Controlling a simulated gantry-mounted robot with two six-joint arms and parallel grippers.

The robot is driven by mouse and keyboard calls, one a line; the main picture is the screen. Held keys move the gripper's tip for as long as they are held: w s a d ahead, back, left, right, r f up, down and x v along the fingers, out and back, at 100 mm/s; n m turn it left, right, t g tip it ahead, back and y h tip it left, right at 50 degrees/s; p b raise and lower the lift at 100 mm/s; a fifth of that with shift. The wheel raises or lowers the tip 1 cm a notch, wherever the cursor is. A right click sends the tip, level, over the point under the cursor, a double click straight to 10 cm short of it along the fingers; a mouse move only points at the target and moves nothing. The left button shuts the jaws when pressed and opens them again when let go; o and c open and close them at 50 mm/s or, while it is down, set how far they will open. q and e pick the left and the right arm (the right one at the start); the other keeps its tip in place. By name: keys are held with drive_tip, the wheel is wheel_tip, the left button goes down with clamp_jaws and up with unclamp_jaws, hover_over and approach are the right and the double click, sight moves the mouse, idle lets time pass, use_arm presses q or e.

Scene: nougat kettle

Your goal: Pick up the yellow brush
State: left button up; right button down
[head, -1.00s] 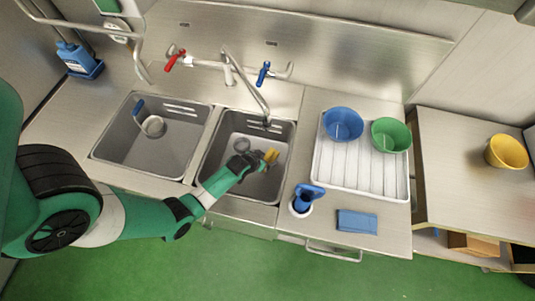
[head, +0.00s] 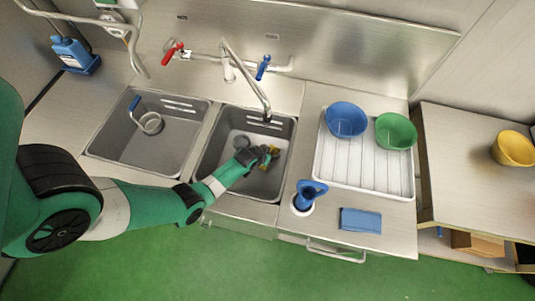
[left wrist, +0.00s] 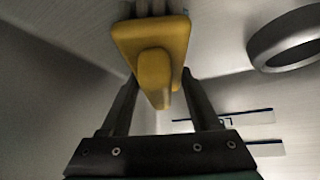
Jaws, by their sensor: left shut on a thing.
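The yellow brush (left wrist: 152,45) is between the two fingers of my left gripper (left wrist: 160,85) in the left wrist view, with its handle end toward the camera. In the head view my left gripper (head: 258,156) is in the right sink basin, and the yellow brush (head: 273,151) shows as a small yellow patch at its tip. My left gripper is shut on the brush. The far end of the brush is cut off at the top of the wrist view. My right gripper is not in view.
A metal ring-shaped item (left wrist: 287,40) lies near the brush. The left basin (head: 120,150) holds a blue-handled strainer (head: 149,122). The tap (head: 250,75) hangs over the right basin.

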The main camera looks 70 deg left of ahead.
use_arm(q)
drive_tip(key=c, duration=0.5)
drive_tip(key=shift+r+p, duration=0.4)
drive_tip(key=shift+r, duration=0.25)
drive_tip(key=r+p, duration=0.2)
drive_tip(key=r, duration=0.1)
drive_tip(key=shift+s+d+r, duration=0.1)
drive_tip(key=shift+s+r, duration=0.15)
drive_tip(key=shift+s, duration=0.15)
drive_tip(key=p+v, duration=0.1)
drive_tip(key=v, duration=0.1)
drive_tip(key=p+v, duration=0.1)
drive_tip(key=a+p+v, duration=0.1)
drive_tip(key=v, duration=0.1)
drive_tip(key=shift+s+r, duration=0.3)
drive_tip(key=shift+s, duration=0.3)
drive_tip(key=s+d+r+p, duration=0.2)
drive_tip(key=s+r, duration=0.1)
drive_tip(key=s, duration=0.6)
drive_tip(key=shift+r, duration=0.35)
